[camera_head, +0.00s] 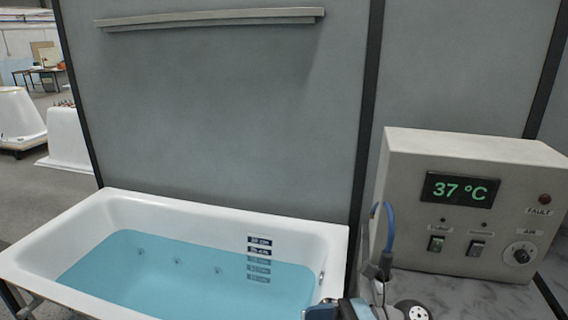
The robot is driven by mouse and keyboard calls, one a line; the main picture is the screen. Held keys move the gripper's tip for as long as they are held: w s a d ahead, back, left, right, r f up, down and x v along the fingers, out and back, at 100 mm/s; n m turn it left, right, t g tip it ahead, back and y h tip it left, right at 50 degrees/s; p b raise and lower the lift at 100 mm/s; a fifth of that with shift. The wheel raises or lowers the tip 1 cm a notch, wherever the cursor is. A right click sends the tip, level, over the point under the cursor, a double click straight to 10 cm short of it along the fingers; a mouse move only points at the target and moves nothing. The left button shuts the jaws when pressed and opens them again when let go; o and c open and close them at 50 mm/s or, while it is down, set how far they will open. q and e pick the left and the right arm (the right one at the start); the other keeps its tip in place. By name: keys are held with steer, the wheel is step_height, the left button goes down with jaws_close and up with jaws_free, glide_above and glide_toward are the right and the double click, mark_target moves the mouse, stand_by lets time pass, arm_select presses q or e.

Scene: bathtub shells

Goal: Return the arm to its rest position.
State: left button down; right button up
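No gripper of mine can be made out in the head view. A blue and dark object (340,310) is cut off by the bottom edge near the tub's right corner; I cannot tell what it is. The white bathtub (325,238) holds blue water (190,275), with several small jets and a depth scale on its inner wall. The control box (400,160) stands at the right and its display (460,189) reads 37 °C.
A blue cable (390,228) with a dark connector hangs before the box. A marbled counter (465,295) carries the box. A grey panel wall (220,110) with a metal rail (210,18) stands behind the tub. White tub shells (68,140) stand at the far left.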

steer(key=d+f+m+t+h+p, duration=0.1)
steer(key=d+f+m+t+h, duration=0.25)
steer(key=m+t, duration=0.85)
steer(key=d+f+m+t+h+p, duration=0.2)
steer(key=d+f+m+t+h, duration=0.3)
steer(key=m, duration=1.4)
steer(key=s+d+f+m+g+h, duration=0.2)
steer(key=s+f+m+h, duration=0.1)
steer(key=s+f+m, duration=0.3)
steer(key=s+d+f+m+g+h+p, duration=0.1)
steer(key=s+d+f+m+g+h, duration=0.1)
steer(key=s+f+m, duration=0.4)
step_height(320, 180, down, 4)
steer(key=d+m+h, duration=0.1)
steer(key=m, duration=0.4)
steer(key=shift+s+r+m+g+h, duration=0.25)
steer(key=shift+s+m+g+h, duration=0.05)
steer(key=shift+s+g+h, duration=0.1)
